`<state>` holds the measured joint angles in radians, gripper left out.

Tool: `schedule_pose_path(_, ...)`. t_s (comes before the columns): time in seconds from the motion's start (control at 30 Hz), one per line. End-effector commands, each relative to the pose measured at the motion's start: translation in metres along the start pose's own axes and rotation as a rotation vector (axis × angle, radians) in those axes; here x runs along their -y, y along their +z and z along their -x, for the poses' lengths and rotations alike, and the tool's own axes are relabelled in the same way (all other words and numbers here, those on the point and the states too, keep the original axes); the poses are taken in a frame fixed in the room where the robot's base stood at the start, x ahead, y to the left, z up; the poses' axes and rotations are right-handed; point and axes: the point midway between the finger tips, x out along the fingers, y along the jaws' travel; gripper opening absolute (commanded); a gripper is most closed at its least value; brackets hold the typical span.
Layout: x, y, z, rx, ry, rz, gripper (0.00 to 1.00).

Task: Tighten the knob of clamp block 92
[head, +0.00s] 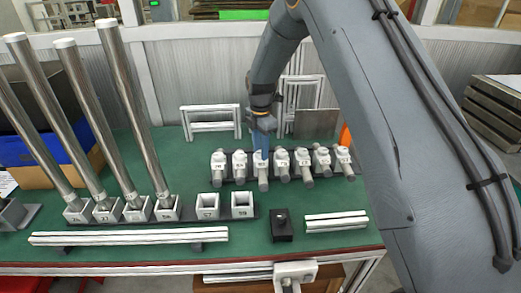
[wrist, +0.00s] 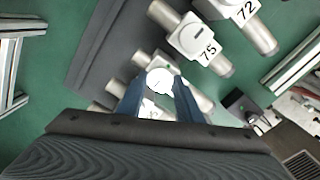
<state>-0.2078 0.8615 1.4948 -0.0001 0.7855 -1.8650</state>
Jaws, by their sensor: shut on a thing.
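A row of several white clamp blocks with grey cylinders stands on a dark rail (head: 330,178) on the green bench. My gripper (head: 261,155) is over the third block from the left (head: 263,170); its label is too small to read surely. In the wrist view, my gripper (wrist: 158,92) has its blue fingers shut on a round white knob (wrist: 160,80) with a dark slot mark. The label under that knob is mostly hidden by the fingers, so I cannot confirm it is 92. Blocks 75 (wrist: 195,40) and 72 (wrist: 238,8) show apart from the fingers.
Neighbouring blocks (head: 239,164) stand close on both sides. Tall steel tubes (head: 125,110) rise from white sockets at left. Two empty white sockets (head: 208,206), a black block (head: 282,228) and aluminium bars (head: 130,237) lie in front. White frames (head: 211,121) stand behind.

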Motion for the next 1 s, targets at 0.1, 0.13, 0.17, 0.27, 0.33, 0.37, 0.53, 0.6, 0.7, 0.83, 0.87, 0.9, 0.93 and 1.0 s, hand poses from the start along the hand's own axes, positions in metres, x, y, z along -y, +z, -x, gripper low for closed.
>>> schedule_pose_path(0.1, -0.0006, 0.0, -0.0004, 0.0, 0.001, -0.077, 0.1)
schedule_pose_path(0.13, -0.0006, 0.0, -0.0005, 0.0, 0.0, -0.101, 0.1)
schedule_pose_path(0.17, -0.0006, 0.0, -0.0006, 0.0, 0.0, -0.127, 0.1)
schedule_pose_path(0.27, -0.0007, 0.0, -0.0006, 0.0, 0.0, -0.217, 0.1)
schedule_pose_path(0.33, -0.0008, 0.0001, -0.0005, 0.0, 0.001, -0.284, 0.1)
schedule_pose_path(0.37, -0.0009, 0.0001, -0.0003, 0.0, 0.001, -0.312, 0.1)
schedule_pose_path(0.53, -0.0012, 0.0002, 0.0002, 0.0, 0.002, -0.474, 0.1)
schedule_pose_path(0.6, -0.0012, 0.0002, 0.0002, 0.0, 0.002, -0.54, 0.1)
schedule_pose_path(0.7, -0.0013, 0.0002, 0.0002, 0.0, 0.002, -0.635, 0.1)
schedule_pose_path(0.83, -0.0012, 0.0003, 0.0001, 0.0, 0.002, -0.759, 0.1)
schedule_pose_path(0.87, -0.0012, 0.0003, 0.0001, 0.0, 0.002, -0.788, 0.1)
schedule_pose_path(0.9, -0.0012, 0.0003, 0.0001, 0.0, 0.002, -0.825, 0.1)
schedule_pose_path(0.93, -0.0012, 0.0003, 0.0002, 0.0, 0.002, -0.854, 0.1)
schedule_pose_path(1.0, -0.0012, 0.0003, 0.0002, 0.0, 0.002, -0.92, 0.1)
